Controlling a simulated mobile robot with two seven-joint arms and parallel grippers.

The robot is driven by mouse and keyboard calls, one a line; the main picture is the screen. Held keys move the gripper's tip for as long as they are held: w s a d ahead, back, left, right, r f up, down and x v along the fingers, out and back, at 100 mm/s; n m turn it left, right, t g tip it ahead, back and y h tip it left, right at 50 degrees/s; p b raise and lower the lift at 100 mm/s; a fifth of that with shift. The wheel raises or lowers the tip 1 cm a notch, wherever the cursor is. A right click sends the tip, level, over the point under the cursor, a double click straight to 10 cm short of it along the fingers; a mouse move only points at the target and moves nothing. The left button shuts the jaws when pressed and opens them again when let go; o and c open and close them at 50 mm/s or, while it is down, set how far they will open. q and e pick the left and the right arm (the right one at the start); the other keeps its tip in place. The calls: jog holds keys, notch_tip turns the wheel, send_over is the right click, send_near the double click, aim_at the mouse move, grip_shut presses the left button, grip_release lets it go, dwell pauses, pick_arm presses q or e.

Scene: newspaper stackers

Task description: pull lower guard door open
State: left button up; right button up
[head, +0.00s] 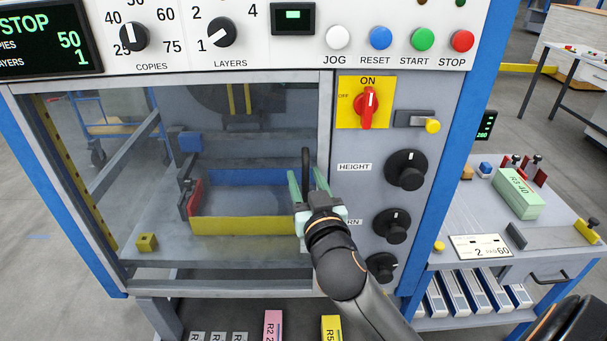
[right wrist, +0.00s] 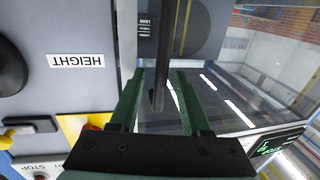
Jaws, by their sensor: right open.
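The lower guard door (head: 90,150) is a clear panel in a grey frame, on the machine's front below the control panel. It appears closed. Its upright black handle (head: 306,162) is near the right side of the door. My right gripper (head: 308,184) is open at the handle, with its green fingers to either side. In the right wrist view the black handle (right wrist: 158,98) stands between the two spread fingers of my right gripper (right wrist: 160,98), with visible gaps. Whether either finger touches it is unclear. My left gripper is not in view.
Behind the door is a tray with a yellow front wall (head: 245,226). Right of the door are black knobs (head: 406,169) and a red switch (head: 367,107). A side table (head: 478,210) holds a green bundle (head: 515,194). Bundles lie below the machine.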

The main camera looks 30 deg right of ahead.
grip_shut()
dwell(0.4)
jog(key=shift+r, duration=0.1)
dwell(1.0)
